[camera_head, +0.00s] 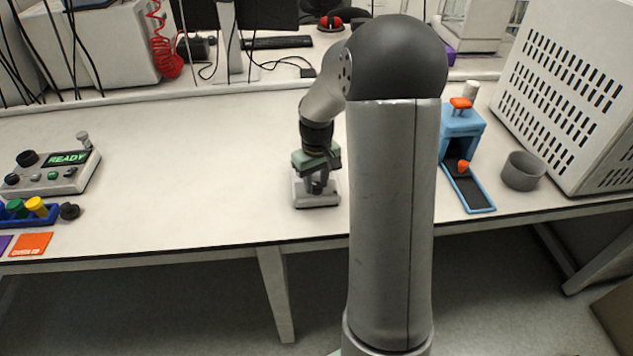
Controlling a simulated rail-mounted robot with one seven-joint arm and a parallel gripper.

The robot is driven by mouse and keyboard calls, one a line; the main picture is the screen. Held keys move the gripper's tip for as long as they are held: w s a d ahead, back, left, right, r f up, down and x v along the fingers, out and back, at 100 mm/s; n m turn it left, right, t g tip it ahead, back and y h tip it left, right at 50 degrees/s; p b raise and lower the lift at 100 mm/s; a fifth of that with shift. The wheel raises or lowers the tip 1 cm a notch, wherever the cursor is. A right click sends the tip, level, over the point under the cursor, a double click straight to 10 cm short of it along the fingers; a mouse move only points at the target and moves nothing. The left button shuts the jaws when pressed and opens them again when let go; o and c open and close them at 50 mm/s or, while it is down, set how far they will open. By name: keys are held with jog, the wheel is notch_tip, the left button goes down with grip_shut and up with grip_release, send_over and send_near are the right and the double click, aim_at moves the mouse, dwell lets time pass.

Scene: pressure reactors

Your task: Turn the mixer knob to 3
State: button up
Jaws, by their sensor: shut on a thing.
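A small white box-shaped device (317,202), which I take to be the mixer, stands on the white bench near its front edge, left of my arm. My gripper (317,186) points down right at this device and is shut on its knob. The knob itself is hidden by the fingers, and its scale and any numbers are too small to read, so its setting cannot be told.
A control box (62,168) with a READY display stands at far left, behind a blue rack (22,220) with coloured caps. A blue stand (463,130), a grey cup (523,171) and a vented white cabinet (572,90) are at right. The bench left of the device is clear.

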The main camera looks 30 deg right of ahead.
jog(key=m+b, duration=0.1)
jog(key=m, duration=0.2)
jog(key=m+b, duration=0.1)
jog(key=m, duration=0.9)
jog(key=shift+r+m, duration=0.1)
jog(key=shift+m, duration=0.2)
jog(key=m, duration=0.4)
jog(key=shift+p, duration=0.35)
jog(key=shift+m+p, duration=0.7)
jog(key=shift+m, duration=1.5)
jog(key=shift+d, duration=0.1)
jog(key=o, duration=1)
jog(key=shift+c, duration=0.2)
